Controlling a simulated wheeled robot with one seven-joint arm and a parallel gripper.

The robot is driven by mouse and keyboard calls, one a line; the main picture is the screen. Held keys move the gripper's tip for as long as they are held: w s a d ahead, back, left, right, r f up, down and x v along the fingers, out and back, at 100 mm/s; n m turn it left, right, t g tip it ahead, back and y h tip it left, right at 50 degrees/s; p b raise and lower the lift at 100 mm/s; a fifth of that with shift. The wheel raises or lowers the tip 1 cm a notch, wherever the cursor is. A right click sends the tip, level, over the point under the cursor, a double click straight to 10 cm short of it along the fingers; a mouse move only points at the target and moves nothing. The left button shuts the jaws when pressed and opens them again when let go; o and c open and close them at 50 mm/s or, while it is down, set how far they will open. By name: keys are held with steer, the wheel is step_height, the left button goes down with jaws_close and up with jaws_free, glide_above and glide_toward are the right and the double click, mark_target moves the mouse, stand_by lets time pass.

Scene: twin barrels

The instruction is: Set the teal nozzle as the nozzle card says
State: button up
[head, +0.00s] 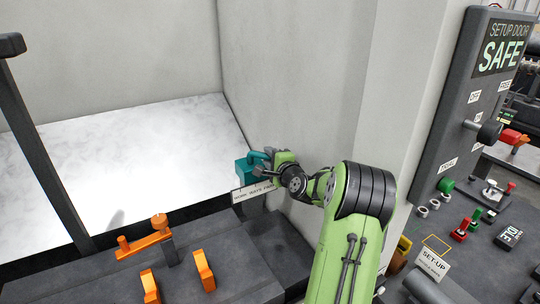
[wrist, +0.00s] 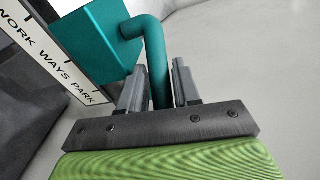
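The teal nozzle (head: 246,170) is a block with a bent round pipe, beside the grey wall in the head view. In the wrist view the teal block (wrist: 85,45) is at upper left, and its pipe (wrist: 157,60) bends down between my fingers. My gripper (head: 268,163) is at the pipe. In the wrist view my gripper (wrist: 160,85) has one finger on each side of the pipe, with a narrow gap at the right finger. A white scale (wrist: 50,55) beside the block reads WORK, WAYS, PARK; any pointer is not clear. I cannot identify a nozzle card.
Orange fittings (head: 145,243) stand on the dark bed at lower left. A dark panel (head: 460,110) reading SETUP DOOR SAFE, with a red-tipped lever (head: 490,132), stands at right. A SET-UP sign (head: 433,263) and small coloured parts lie on the bench below. A pale marbled surface (head: 120,150) is clear.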

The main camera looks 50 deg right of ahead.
steer(key=shift+c, duration=0.3)
jaws_close()
